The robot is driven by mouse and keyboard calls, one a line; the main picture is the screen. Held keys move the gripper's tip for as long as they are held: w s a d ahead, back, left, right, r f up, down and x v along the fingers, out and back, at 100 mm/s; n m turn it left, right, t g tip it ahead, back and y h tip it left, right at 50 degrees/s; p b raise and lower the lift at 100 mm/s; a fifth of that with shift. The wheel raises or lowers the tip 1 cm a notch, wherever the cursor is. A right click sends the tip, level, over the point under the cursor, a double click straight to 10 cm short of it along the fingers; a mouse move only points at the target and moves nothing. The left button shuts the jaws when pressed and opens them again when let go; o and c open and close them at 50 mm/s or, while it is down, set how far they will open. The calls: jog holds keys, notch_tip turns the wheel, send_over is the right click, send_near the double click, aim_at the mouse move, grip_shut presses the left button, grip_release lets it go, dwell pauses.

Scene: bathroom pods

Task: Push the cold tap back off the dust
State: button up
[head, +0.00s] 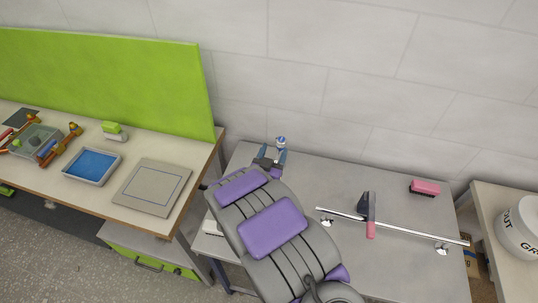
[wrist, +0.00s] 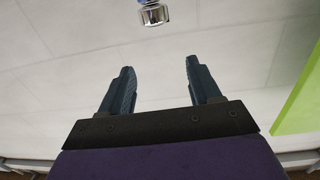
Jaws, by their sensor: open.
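A small chrome tap with a blue mark (head: 281,141), which looks like the cold tap, shows against the wall at the back edge of the grey bench. My gripper (head: 270,157) is just in front of it in the head view, and my arm hides part of the bench there. In the wrist view the chrome end of the tap (wrist: 153,14) is at the top, beyond and between the fingertips. My gripper (wrist: 158,80) is open, with nothing between its dark blue fingers. I cannot make out any dust, nor whether the gripper touches the tap.
The grey bench (head: 315,176) also bears a chrome rail (head: 400,232), a dark tool with a pink end (head: 368,215) and a pink brush (head: 425,187). A green panel (head: 120,80) stands behind the left workbench (head: 105,180). A white bucket (head: 520,228) is at right.

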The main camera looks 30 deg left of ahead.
aim_at(280, 150)
notch_tip(280, 150, down, 8)
jog(key=d+b, duration=0.1)
jog(key=b, duration=0.1)
jog(key=x, duration=0.3)
jog(key=a+b+x, duration=0.1)
jog(key=x, duration=0.2)
jog(key=shift+w+a+f, duration=0.1)
jog(key=shift+w+a, duration=0.05)
jog(key=shift+w+d+r, duration=0.25)
jog(key=shift+w+d, duration=0.05)
jog(key=shift+w, duration=0.05)
jog(key=shift+a, duration=0.15)
jog(key=shift+a+f, duration=0.15)
jog(key=shift+a, duration=0.1)
jog(key=shift+c, duration=1.4)
jog(key=shift+d, duration=0.25)
jog(key=c, duration=0.7)
jog(key=shift+a, duration=0.1)
grip_shut()
